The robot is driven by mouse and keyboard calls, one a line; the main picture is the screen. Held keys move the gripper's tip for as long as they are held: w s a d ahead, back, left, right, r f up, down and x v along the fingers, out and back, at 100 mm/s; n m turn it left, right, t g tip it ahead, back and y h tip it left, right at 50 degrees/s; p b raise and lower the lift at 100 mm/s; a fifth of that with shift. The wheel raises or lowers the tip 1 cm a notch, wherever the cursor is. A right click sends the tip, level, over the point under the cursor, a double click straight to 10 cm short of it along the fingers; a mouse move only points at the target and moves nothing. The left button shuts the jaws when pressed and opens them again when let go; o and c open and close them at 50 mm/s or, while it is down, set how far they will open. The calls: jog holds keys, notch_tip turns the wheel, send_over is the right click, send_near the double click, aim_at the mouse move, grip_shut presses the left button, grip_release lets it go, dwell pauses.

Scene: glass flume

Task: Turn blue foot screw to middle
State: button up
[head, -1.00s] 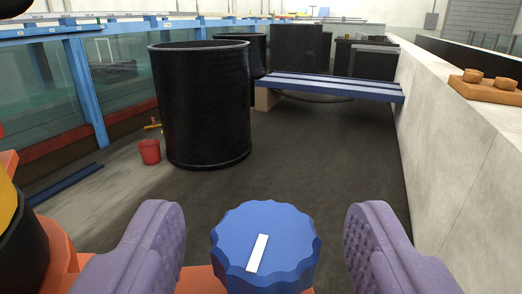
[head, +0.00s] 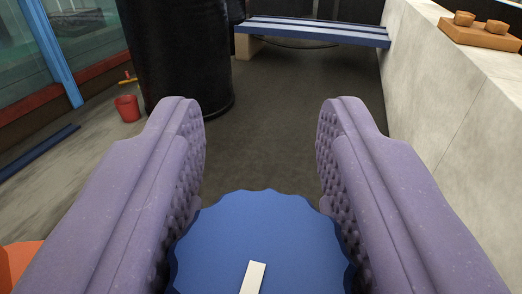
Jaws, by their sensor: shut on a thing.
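The blue foot screw (head: 262,230) is a wide knob with a scalloped rim, at the bottom middle of the head view. A white bar mark (head: 253,277) on its top leans slightly right at its far end. The near part of the knob is cut off by the picture's edge. My gripper (head: 262,150) has two purple, dimpled fingers, one on each side of the knob. They are shut on its left and right rim, and their tips reach beyond its far edge.
An orange surface (head: 18,262) shows at lower left. Beyond are a black drum (head: 178,60), a red bucket (head: 127,108), a blue bench (head: 310,32) and a pale wall (head: 450,110) on the right. The dark floor (head: 265,110) between is clear.

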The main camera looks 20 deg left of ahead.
jog(key=shift+d+m+h, duration=0.1)
jog(key=shift+m+h, duration=0.2)
jog(key=shift+h, duration=0.2)
jog(key=o, duration=1)
jog(key=v, duration=0.7)
jog(key=shift+s+d, duration=0.1)
jog(key=shift+s, duration=0.25)
